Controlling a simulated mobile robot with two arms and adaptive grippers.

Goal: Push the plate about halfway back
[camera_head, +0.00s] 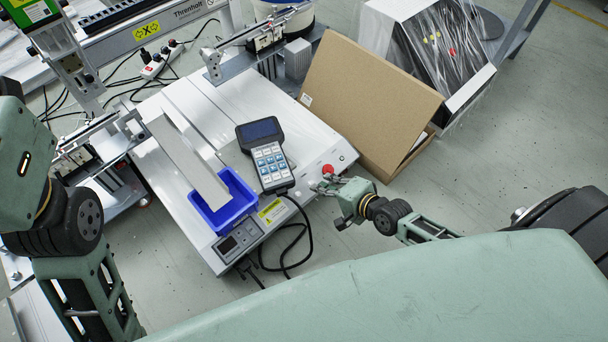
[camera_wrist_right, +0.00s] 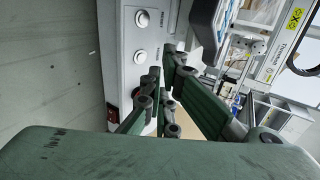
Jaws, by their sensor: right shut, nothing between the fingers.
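A long, flat, light grey plate (camera_head: 188,160) lies slantwise over the white machine bed (camera_head: 165,190), its lower end over a blue bin (camera_head: 232,212). I cannot tell for certain whether this is the plate meant. My right gripper (camera_head: 322,186) is shut and empty at the machine's front right corner, close to the red button (camera_head: 328,169). In the right wrist view its fingers (camera_wrist_right: 162,105) are in front of the panel with silver buttons (camera_wrist_right: 142,18); they partly hide the red button. My left arm is at the left edge; its gripper is out of view.
A handheld keypad controller (camera_head: 265,155) stands on the machine, its black cable (camera_head: 306,225) hanging over the front edge. The gantry rails (camera_head: 262,40) flank the bed.

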